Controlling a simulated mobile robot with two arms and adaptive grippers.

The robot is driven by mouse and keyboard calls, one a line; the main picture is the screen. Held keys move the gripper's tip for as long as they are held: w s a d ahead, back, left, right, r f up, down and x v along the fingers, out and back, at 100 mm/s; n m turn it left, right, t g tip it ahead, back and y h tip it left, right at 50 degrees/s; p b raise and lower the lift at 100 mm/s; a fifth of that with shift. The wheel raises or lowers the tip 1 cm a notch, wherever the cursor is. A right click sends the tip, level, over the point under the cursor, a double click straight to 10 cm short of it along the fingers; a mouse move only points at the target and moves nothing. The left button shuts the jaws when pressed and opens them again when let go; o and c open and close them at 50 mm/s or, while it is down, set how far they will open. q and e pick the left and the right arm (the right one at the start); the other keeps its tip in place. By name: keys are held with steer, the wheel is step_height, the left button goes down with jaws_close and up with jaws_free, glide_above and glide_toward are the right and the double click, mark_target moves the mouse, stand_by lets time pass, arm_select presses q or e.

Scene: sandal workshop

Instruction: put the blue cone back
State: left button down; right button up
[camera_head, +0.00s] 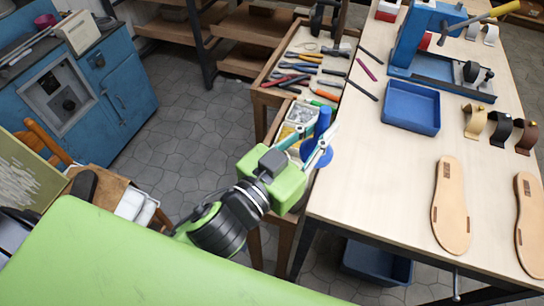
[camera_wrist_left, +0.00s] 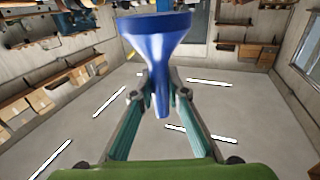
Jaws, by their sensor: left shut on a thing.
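My left gripper (camera_head: 322,141) is shut on the blue cone (camera_head: 322,121), which it holds beside the left edge of the long table. In the head view the cone's narrow part points up and a wide round part shows lower, behind a finger. In the left wrist view the cone (camera_wrist_left: 157,45) flares to a broad disc at the top and its narrow part sits between the fingertips (camera_wrist_left: 160,95). My right gripper is not in view.
The pale long table (camera_head: 375,160) holds a blue tray (camera_head: 411,108), sandal soles (camera_head: 451,205) and small strap pieces (camera_head: 475,121). A wooden tool tray (camera_head: 305,65) with tools and a bin of small parts (camera_head: 300,113) lie behind the gripper. A blue bin (camera_head: 377,264) stands under the table.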

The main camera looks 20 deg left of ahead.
arm_select(q)
steer(key=shift+s+d+f+m+h+b, duration=0.15)
steer(key=shift+d+f+m+h+b, duration=0.2)
steer(key=shift+f, duration=0.1)
steer(key=w+a+f+b, duration=0.5)
steer(key=w+a+f, duration=0.2)
steer(key=a+f, duration=0.4)
steer(key=shift+f, duration=0.7)
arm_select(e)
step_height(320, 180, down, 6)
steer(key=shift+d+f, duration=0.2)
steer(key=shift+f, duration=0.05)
arm_select(q)
steer(key=shift+w, duration=0.1)
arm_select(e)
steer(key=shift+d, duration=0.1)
